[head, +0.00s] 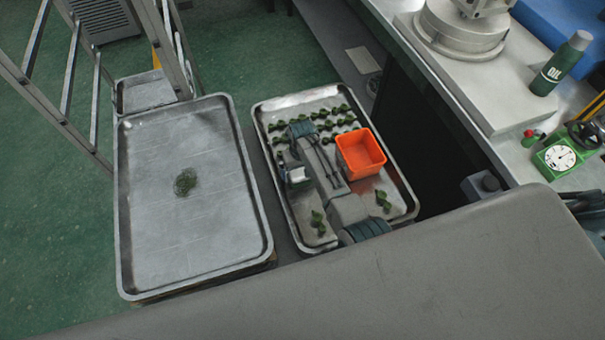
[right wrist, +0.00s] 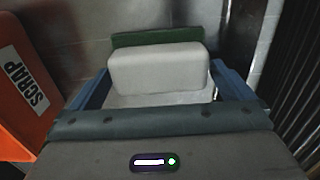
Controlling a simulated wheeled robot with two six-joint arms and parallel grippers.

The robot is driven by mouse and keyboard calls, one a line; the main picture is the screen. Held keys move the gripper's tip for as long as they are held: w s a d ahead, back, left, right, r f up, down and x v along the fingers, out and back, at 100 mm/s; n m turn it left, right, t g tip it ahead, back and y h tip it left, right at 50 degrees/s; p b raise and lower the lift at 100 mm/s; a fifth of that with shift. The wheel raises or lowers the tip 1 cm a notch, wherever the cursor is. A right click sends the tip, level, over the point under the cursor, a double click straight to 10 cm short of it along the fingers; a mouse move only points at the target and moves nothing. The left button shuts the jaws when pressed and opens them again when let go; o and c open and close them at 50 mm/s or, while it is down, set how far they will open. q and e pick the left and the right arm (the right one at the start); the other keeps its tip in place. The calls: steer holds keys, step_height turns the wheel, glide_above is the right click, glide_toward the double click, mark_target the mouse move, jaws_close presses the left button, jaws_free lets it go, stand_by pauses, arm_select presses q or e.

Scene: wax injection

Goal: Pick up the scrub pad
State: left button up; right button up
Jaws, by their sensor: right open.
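The scrub pad, a pale block with a dark green layer, shows in the right wrist view (right wrist: 158,68). It lies on the metal tray between the blue fingers of my right gripper (right wrist: 160,88). The fingers are open on either side of it; whether either touches it I cannot tell. In the head view a small pale part of the pad (head: 298,174) shows at my right gripper (head: 296,182), over the left part of the right tray; my arm hides some of the tray. My left gripper is not in view.
The right tray (head: 404,203) holds several green pieces (head: 383,201) and an orange bin (head: 361,153), marked SCRAP in the wrist view (right wrist: 22,85), close beside the gripper. The left tray (head: 150,240) holds a small green tangle (head: 185,182). A bench with a green bottle (head: 560,65) stands right.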

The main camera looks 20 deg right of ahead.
steer(key=c, duration=0.8)
steer(key=shift+r, duration=0.1)
step_height(320, 180, up, 10)
steer(key=shift+f+b, duration=0.1)
steer(key=shift+b, duration=0.55)
